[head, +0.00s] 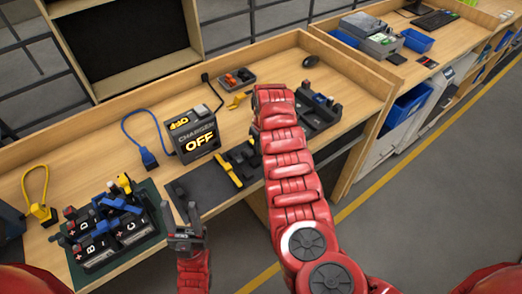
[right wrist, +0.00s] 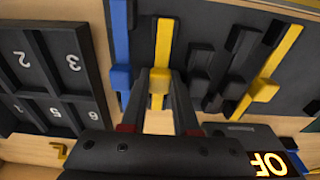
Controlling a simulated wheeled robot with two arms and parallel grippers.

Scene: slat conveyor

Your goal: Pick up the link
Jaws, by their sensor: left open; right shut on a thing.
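In the right wrist view a yellow link (right wrist: 164,40), a flat bar with a raised block, lies on a dark board (right wrist: 217,28). My right gripper (right wrist: 160,78) is shut on the block of this link, one finger on each side. Blue, black and another yellow link (right wrist: 268,88) lie beside it. In the head view my right arm hides the right gripper and part of the dark board, where a yellow link (head: 230,171) shows. My left gripper (head: 187,214) is open and empty near the bench's front edge.
A charger (head: 197,138) reading OFF stands behind the board. Lettered battery modules (head: 112,238) with blue parts sit on a green mat at the left. A numbered compartment tray (right wrist: 50,75) lies beside the board. A mouse (head: 310,61) lies at the back.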

